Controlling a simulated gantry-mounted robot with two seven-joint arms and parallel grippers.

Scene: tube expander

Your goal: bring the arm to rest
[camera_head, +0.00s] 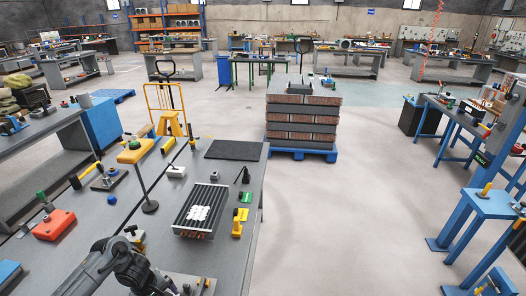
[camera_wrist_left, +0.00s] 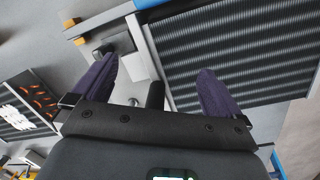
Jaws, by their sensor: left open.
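My left arm (camera_head: 125,262) comes in at the bottom left of the head view, dark and bent, over the near end of the grey workbench (camera_head: 236,170). Its fingertips cannot be made out there. In the left wrist view my left gripper (camera_wrist_left: 157,82) has two purple fingers spread well apart, with nothing held between them. A dark ribbed block (camera_wrist_left: 240,50) lies beyond the fingers at the upper right. My right gripper is in neither view.
On the bench, a finned coil (camera_head: 182,222) lies right of my arm, near a yellow tool (camera_head: 238,228) and a black mat (camera_head: 233,149). A red box (camera_head: 54,225) sits left. A thin post (camera_head: 146,190) stands between. A blue pallet (camera_head: 302,154) carries stacked blocks; open floor lies right.

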